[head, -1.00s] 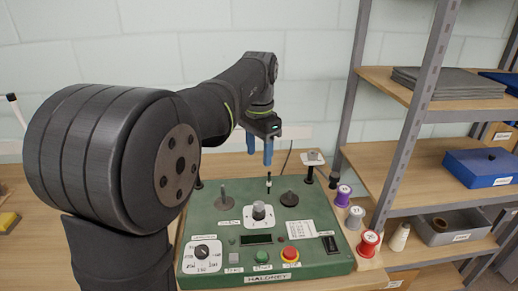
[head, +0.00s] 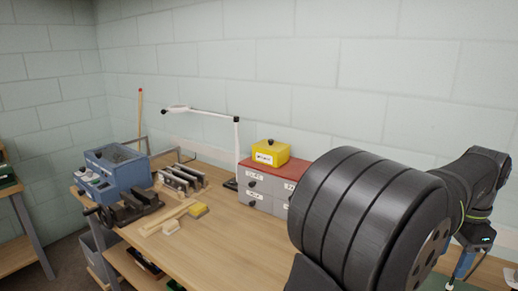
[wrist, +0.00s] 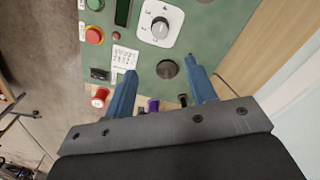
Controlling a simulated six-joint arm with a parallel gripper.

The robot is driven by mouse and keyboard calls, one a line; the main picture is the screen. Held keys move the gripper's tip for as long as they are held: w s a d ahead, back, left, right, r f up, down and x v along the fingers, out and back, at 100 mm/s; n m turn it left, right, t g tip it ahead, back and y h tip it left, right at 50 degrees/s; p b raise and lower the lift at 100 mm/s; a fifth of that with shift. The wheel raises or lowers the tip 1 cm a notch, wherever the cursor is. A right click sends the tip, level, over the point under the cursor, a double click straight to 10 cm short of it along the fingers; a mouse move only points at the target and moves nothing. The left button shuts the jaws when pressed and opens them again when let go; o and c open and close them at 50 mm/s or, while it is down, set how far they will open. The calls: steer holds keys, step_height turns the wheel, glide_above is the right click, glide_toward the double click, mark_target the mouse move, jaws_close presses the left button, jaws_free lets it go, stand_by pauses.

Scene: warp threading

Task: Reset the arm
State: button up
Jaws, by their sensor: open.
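My gripper (wrist: 160,66) is open, with its two blue fingers apart and nothing between them. In the wrist view it hangs over the green control panel (wrist: 205,45), pointing toward the dark round knob (wrist: 167,69). Height above the panel is hard to judge. A dial on a white plate (wrist: 160,28) and a red button (wrist: 94,35) lie beyond the fingertips.
A purple spool (wrist: 153,105) and a red spool (wrist: 100,97) stand near the panel. In the head view, a vise (head: 125,210), a blue bin (head: 117,170), red-topped drawers (head: 262,186) and a lamp (head: 237,150) stand on the wooden bench. The bench front is mostly clear.

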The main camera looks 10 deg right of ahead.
step_height(320, 180, down, 15)
steer(key=shift+r, duration=0.15)
steer(key=shift+r, duration=0.15)
stand_by(0.4)
